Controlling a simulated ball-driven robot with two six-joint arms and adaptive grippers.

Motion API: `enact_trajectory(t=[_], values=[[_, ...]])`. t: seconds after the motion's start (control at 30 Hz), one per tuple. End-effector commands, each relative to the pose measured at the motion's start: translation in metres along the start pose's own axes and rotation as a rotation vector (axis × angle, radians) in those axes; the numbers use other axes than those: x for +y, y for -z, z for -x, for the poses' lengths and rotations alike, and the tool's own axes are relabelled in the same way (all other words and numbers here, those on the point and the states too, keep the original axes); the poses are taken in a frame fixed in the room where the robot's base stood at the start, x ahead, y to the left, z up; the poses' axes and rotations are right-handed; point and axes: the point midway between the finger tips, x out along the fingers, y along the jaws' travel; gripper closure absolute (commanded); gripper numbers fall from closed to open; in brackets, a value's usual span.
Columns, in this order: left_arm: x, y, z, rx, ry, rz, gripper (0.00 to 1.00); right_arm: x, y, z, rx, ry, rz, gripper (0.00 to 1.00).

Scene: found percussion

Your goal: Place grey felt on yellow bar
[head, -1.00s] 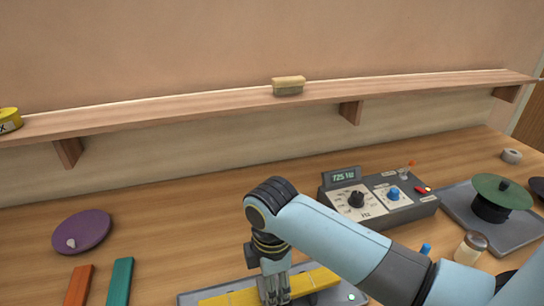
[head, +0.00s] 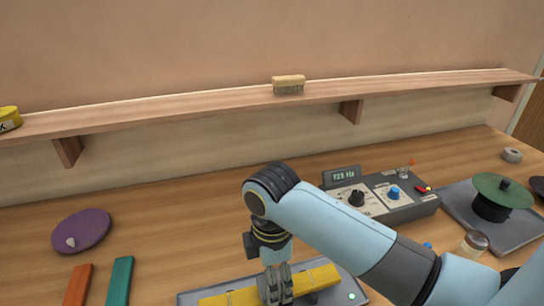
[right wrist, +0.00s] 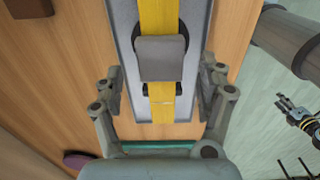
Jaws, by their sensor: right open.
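The yellow bar (head: 318,279) lies on a grey tray-like base (head: 190,300) at the bottom of the head view. It runs up and down in the right wrist view (right wrist: 162,112). The grey felt (right wrist: 161,60) is a flat grey square across the bar, with yellow showing above and below it. My right gripper (head: 276,290) is over the bar, and in the right wrist view (right wrist: 160,85) its fingers are apart on either side, clear of the felt. In the head view I cannot make out the felt. My left gripper (right wrist: 284,108) shows small at the right wrist view's edge, fingers seemingly apart.
A control box (head: 380,197) with knobs stands right of the bar, and a grey tray (head: 515,232) with a green disc (head: 500,188) beyond it. Orange (head: 77,285) and teal (head: 119,282) bars and a purple disc (head: 82,231) lie left. A shelf (head: 220,104) crosses the wall.

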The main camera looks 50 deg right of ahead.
Motion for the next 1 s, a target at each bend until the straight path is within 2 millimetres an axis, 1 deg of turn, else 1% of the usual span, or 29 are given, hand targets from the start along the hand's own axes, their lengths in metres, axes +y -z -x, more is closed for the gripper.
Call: enact_trajectory(t=[0.03,0.2,0.3,0.43,0.6,1.0], values=[[0.000,0.000,-0.003,0.000,0.000,0.000,0.60,0.001,0.000,0.010,0.002,-0.005,0.002,0.26],[0.000,0.000,-0.003,0.000,0.000,0.000,0.60,0.001,0.000,0.051,0.002,-0.004,0.000,0.26],[0.000,0.000,-0.003,0.000,0.000,0.000,0.60,0.000,0.000,0.070,0.001,-0.004,0.002,0.26],[0.000,0.000,-0.004,0.000,0.000,0.000,0.60,0.001,0.001,0.088,0.002,-0.002,0.000,0.26],[0.000,0.000,-0.004,0.000,0.000,0.000,0.60,0.000,0.000,0.097,0.001,0.000,0.000,0.26],[0.000,-0.001,-0.004,0.000,0.000,0.000,0.60,0.000,0.000,0.097,0.001,0.000,0.000,0.26]])
